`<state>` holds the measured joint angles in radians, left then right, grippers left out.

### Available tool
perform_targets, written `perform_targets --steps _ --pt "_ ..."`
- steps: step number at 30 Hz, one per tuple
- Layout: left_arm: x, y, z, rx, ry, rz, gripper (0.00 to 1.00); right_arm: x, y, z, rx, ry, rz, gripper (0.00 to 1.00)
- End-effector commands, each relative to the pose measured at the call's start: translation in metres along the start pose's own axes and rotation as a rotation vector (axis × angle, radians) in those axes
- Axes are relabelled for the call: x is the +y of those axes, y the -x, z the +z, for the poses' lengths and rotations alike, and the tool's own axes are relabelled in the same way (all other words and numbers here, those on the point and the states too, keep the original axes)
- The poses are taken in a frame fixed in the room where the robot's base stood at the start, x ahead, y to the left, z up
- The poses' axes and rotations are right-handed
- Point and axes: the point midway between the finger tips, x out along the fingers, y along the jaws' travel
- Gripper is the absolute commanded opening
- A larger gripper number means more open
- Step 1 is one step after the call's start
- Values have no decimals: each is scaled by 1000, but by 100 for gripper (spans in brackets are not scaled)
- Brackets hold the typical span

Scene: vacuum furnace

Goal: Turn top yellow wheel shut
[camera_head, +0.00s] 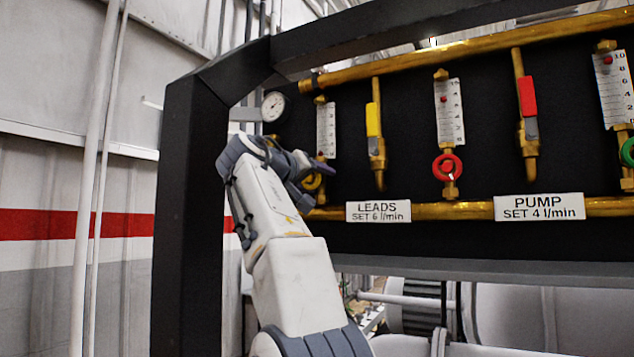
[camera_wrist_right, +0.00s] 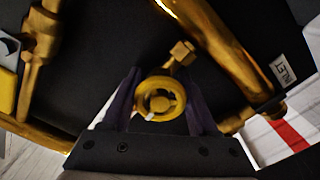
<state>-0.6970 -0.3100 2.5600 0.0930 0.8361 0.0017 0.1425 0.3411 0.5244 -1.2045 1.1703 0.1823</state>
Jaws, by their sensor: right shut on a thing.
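The yellow wheel (camera_head: 312,182) sits below the leftmost flow scale on the black panel, mostly behind my right gripper in the head view. In the wrist view the yellow wheel (camera_wrist_right: 160,86) shows as a round ring with a hub and a small white mark at its lower left. My right gripper (camera_head: 318,172) is at the wheel. In the wrist view its two dark fingers (camera_wrist_right: 161,100) stand on either side of the wheel and are shut on it. My left gripper is not in view.
Next to the wheel is a yellow-handled lever valve (camera_head: 373,119). Further right are a red wheel (camera_head: 447,167), a red-handled lever (camera_head: 526,97) and a green wheel (camera_head: 628,152). A gauge (camera_head: 273,107) and the thick black frame (camera_head: 187,200) stand close to my right arm.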

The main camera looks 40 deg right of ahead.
Motion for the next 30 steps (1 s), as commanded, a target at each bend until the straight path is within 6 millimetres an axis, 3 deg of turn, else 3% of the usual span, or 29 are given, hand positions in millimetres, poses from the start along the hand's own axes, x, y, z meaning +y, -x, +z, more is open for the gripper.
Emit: perform_targets --steps 23,24,26,30 --pt "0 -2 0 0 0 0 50 -2 0 3 -9 -99 -1 4" --pt "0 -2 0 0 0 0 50 -2 0 2 -9 -99 -1 71" --pt "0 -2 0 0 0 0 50 -2 0 2 -8 -99 -1 89" --pt "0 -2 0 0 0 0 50 -1 0 2 -5 -100 -1 89"
